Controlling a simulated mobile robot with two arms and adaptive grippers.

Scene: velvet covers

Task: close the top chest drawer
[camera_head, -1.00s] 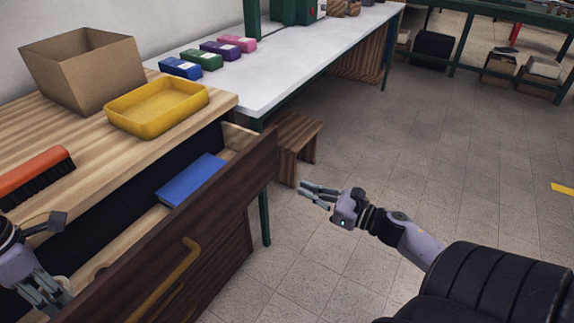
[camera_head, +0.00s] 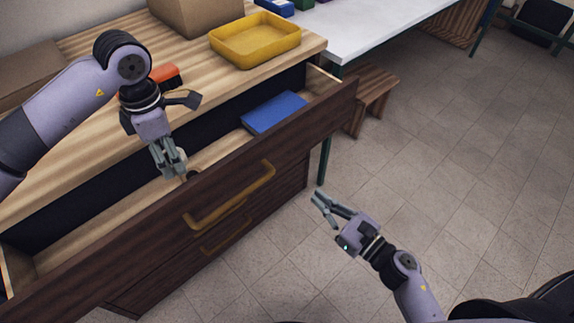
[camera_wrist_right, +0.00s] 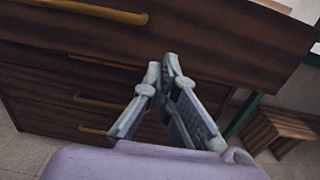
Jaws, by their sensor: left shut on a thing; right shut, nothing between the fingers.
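The top chest drawer (camera_head: 130,238) stands pulled out, its dark wood front carrying a yellow handle (camera_head: 230,195). In the right wrist view, its front (camera_wrist_right: 215,35) spans the top. My left gripper (camera_head: 178,172) points down at the open drawer, close behind its front. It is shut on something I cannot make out. A small round thing (camera_head: 193,176) shows beside its fingertips. My right gripper (camera_head: 322,205) is shut and empty, in front of the chest and right of the handle. Its fingertips meet in the right wrist view (camera_wrist_right: 165,66), apart from the drawer front.
A blue item (camera_head: 274,112) lies in the drawer. On the chest top are a yellow tray (camera_head: 256,50), an orange brush (camera_head: 166,77) and a cardboard box (camera_head: 190,15). A wooden stool (camera_head: 372,95) stands right of the drawer.

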